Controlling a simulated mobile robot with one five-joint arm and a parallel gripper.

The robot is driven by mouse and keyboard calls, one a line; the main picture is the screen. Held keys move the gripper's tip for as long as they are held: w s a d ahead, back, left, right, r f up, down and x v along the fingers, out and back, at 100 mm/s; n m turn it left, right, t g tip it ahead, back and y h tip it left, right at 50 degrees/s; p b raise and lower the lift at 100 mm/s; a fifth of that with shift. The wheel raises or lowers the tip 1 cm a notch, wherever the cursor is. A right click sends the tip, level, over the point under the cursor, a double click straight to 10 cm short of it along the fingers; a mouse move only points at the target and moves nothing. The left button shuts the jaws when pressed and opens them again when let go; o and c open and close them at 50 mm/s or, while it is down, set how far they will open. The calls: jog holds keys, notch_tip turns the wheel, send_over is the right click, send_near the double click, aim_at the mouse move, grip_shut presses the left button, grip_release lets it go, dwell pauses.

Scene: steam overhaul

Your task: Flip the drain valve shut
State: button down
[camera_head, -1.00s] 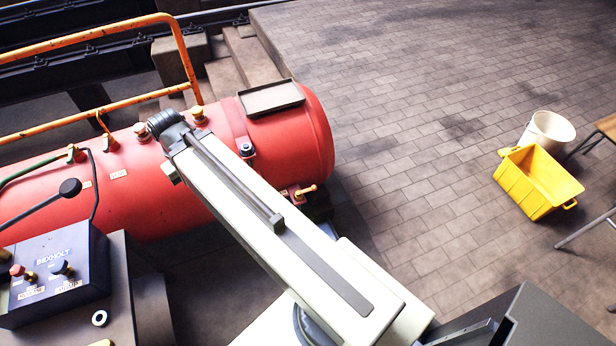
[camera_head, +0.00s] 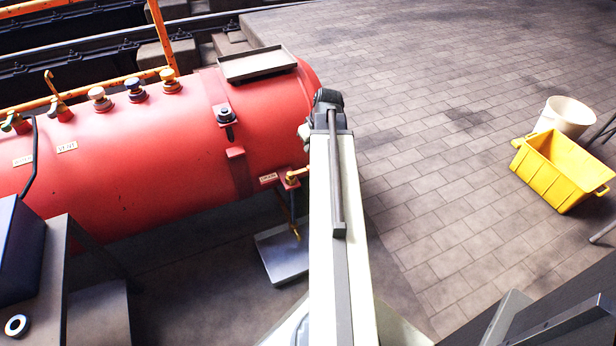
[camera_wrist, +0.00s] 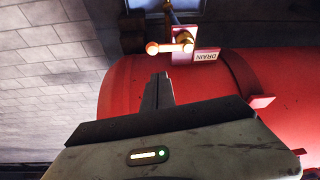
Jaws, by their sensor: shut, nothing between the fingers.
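The brass drain valve (camera_head: 293,177) sits low at the right end of the red tank (camera_head: 150,150), partly covered by my arm. In the wrist view the valve's brass lever (camera_wrist: 168,47) lies roughly level, its rounded end to the left of the pivot. A DRAIN label (camera_wrist: 207,55) is beside it. My gripper (camera_wrist: 161,76) is shut and empty, its fingertips just below the lever in the wrist picture with a visible gap. In the head view my gripper is hidden behind my arm.
A thin pipe runs down from the valve above a grey tray (camera_head: 281,256) on the floor. A yellow crate (camera_head: 562,172) and a white bucket (camera_head: 566,115) stand at the right. The paved floor between them and the tank is clear.

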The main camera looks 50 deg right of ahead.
aim_at(300, 172)
jog(key=shift+s+d+f, duration=0.15)
jog(key=shift+s+d, duration=0.15)
jog(key=shift+d, duration=0.15)
jog(key=shift+f, duration=0.1)
jog(key=b+x, duration=0.9)
jog(key=x, duration=0.1)
